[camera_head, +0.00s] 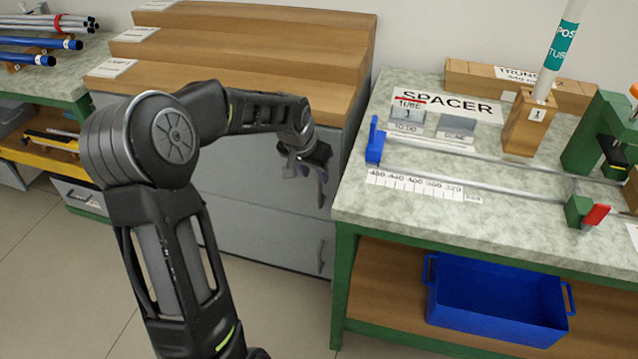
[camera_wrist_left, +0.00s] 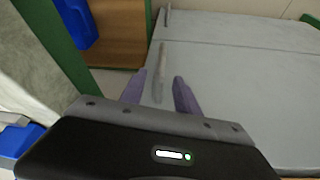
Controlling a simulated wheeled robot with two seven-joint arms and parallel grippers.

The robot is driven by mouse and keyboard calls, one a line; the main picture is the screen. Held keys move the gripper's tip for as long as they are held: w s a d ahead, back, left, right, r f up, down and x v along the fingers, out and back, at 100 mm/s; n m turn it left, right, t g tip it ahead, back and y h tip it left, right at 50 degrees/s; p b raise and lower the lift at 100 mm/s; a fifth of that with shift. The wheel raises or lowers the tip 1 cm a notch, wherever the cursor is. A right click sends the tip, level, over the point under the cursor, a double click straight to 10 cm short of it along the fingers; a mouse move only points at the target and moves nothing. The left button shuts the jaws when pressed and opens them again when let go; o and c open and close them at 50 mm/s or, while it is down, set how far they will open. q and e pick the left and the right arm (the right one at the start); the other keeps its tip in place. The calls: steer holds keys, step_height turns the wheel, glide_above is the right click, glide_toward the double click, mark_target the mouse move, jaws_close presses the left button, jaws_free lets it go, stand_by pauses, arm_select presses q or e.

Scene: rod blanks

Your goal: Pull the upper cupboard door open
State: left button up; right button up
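The grey cupboard has an upper door (camera_head: 248,178), which appears closed, behind my left arm in the head view. The door also fills the right of the left wrist view (camera_wrist_left: 235,85). Its pale bar handle (camera_wrist_left: 160,76) lies between the two purple fingers of my left gripper (camera_wrist_left: 158,80) in that view. The fingers are apart, one on each side of the handle; I cannot tell whether they touch it. In the head view my left gripper (camera_head: 306,176) is at the door's right side and hides most of that handle. My right gripper is not in view.
A lower door with its handle (camera_head: 320,256) is below. Wooden steps (camera_head: 250,50) top the cupboard. A green-framed bench (camera_head: 400,222) stands close on the right, with a blue crate (camera_head: 490,300) on its shelf. Floor (camera_head: 60,285) is clear at front left.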

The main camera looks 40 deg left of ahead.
mark_target(317, 180)
arm_select(q)
steer(key=b+x, duration=0.1)
steer(key=x, duration=0.5)
steer(key=shift+w+f, duration=0.15)
steer(key=shift+f, duration=0.25)
steer(key=shift+c, duration=0.6)
jaws_close()
stand_by(0.4)
